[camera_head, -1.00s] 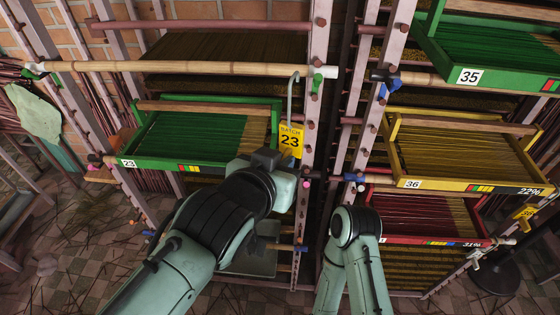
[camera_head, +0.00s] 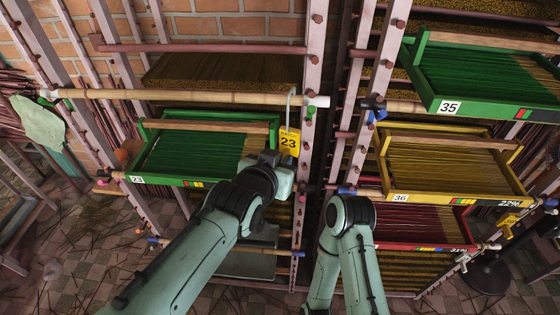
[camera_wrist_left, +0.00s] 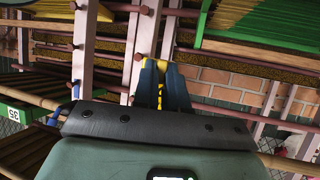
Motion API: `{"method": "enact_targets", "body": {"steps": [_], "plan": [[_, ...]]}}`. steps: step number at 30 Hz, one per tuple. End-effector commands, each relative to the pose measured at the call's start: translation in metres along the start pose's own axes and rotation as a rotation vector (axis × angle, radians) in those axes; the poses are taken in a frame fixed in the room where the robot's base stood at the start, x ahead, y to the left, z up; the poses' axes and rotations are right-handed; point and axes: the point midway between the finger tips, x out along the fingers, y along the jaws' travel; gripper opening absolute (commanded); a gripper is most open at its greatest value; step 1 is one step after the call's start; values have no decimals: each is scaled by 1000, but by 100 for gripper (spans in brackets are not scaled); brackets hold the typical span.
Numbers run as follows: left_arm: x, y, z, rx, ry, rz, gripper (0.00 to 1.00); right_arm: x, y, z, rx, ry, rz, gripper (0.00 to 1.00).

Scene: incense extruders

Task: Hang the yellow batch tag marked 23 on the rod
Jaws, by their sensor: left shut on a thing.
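The yellow batch tag marked 23 (camera_head: 289,142) is upright in the head view, with a pale wire hook (camera_head: 291,104) rising from it. My left gripper (camera_head: 274,160) is shut on the tag's lower part. The wrist view shows a bit of the yellow tag (camera_wrist_left: 160,92) between the fingers (camera_wrist_left: 162,84). The bamboo rod (camera_head: 180,97) runs across the left rack above the green tray. The hook's top overlaps the rod near its right end, slightly above it; I cannot tell whether it touches or bears on the rod. My right arm shows at lower centre, but its gripper does not.
A green tray marked 23 (camera_head: 200,150) sits below the rod. The rack post (camera_head: 312,60) stands just right of the hook. To the right are green tray 35 (camera_head: 490,110), yellow tray 36 (camera_head: 450,195) and a red tray (camera_head: 415,243). Another yellow tag (camera_head: 509,222) hangs at far right.

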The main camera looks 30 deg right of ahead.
Motion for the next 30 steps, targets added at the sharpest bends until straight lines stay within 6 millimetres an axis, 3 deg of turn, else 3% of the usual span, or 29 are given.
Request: {"method": "enact_targets", "body": {"steps": [11,18,30], "plan": [[20,-9,-14,1,1,-3,0,-28,-15,-13,-7,20,-7,43],[27,-6,3,-1,0,1,0,-10,-5,-4,-2,6,-2,43],[28,-7,6,0,1,0,0,-7,-3,-3,-1,5,-2,43]]}}
